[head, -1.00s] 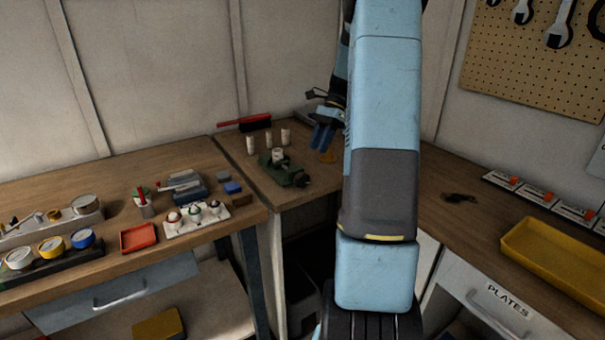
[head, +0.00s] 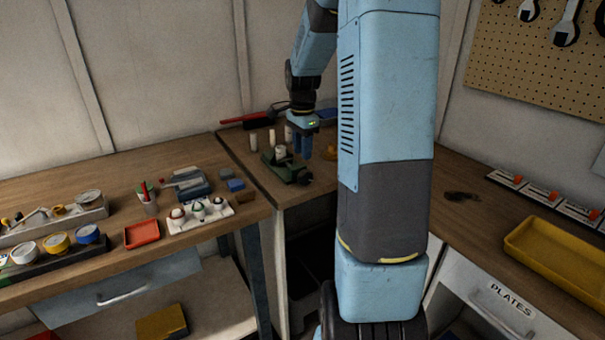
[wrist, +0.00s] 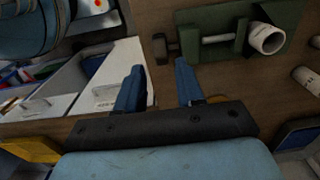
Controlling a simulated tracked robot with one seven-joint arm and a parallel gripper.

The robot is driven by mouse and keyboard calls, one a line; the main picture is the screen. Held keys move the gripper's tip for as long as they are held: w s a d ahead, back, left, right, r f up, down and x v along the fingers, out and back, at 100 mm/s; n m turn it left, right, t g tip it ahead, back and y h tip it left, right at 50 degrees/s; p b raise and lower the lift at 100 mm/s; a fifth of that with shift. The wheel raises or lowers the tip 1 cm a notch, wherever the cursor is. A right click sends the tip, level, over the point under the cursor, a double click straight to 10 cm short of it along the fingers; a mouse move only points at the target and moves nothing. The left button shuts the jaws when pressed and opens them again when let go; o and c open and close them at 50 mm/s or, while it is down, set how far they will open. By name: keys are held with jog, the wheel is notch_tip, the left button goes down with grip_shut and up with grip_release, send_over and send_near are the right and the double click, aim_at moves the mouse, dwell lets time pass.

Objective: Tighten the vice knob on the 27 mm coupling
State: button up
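The green vice (head: 278,167) sits on the corner bench, with a white coupling (head: 281,151) in its jaws. In the wrist view the vice (wrist: 187,17) lies across the top right, and the coupling (wrist: 266,38) shows its open round end. The dark vice knob (wrist: 165,48) is at the left end of the pale screw; it also shows in the head view (head: 306,178). My gripper (wrist: 158,68) points down with its blue fingers apart and nothing between them. The knob appears just beyond the fingertips, roughly in line with the gap; I see no contact.
Several white cylinders (head: 254,141) stand behind the vice. An orange-yellow thing (head: 330,153) lies right of it, partly hidden by my arm. A red-handled brush (head: 246,120) lies at the back wall. The left bench holds a red tray (head: 141,235) and a white rack (head: 200,216).

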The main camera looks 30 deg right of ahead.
aim_at(303, 172)
notch_tip(303, 172, down, 9)
jog(key=shift+r, duration=0.15)
jog(key=shift+c, duration=0.5)
jog(key=c, duration=0.6)
